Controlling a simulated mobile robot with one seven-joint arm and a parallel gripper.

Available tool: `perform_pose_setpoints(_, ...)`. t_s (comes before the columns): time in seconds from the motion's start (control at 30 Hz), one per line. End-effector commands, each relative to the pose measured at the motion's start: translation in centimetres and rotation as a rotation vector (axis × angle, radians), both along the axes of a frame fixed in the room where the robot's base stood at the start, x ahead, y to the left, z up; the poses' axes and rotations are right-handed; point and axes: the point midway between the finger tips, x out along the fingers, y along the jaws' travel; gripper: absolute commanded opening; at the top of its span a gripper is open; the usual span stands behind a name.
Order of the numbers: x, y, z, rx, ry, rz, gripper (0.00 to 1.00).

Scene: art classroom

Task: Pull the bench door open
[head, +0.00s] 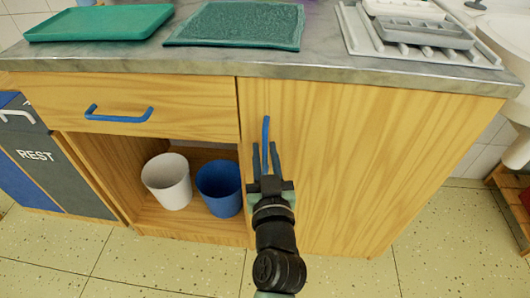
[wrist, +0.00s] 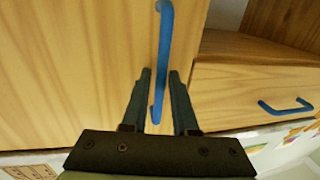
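The bench door (head: 340,170) is a light wood panel on the right of the bench front, and it looks shut. Its upright blue bar handle (head: 265,145) is near the door's left edge. My gripper (head: 265,147) is in front of the door, with its fingers open. In the wrist view the handle (wrist: 166,40) runs between the two fingers (wrist: 161,75), with a gap visible on each side. I cannot tell how deep the fingers reach around the bar. The door (wrist: 70,70) fills the left of that view.
A drawer (head: 180,105) with a blue handle sits left of the door. Below it an open shelf holds a white bin (head: 167,181) and a blue bin (head: 219,188). Trays (head: 235,25) lie on the grey worktop (head: 330,60). The tiled floor (head: 440,240) is clear at the front right.

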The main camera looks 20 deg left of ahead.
Motion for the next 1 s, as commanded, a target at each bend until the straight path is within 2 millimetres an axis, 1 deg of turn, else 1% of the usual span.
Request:
perform_pose_setpoints(0.13,-0.02,0.01,0.0,0.0,0.0,0.0,0.27)
perform_pose_setpoints(0.2,-0.02,0.01,0.0,0.0,0.0,0.0,0.15)
perform_pose_setpoints(0.27,-0.03,0.01,0.0,0.0,0.0,0.0,0.04)
perform_pose_setpoints(0.3,-0.03,0.01,0.01,0.0,0.0,0.001,0.0)
perform_pose_setpoints(1.0,-0.03,0.0,0.01,0.0,0.0,0.0,0.0)
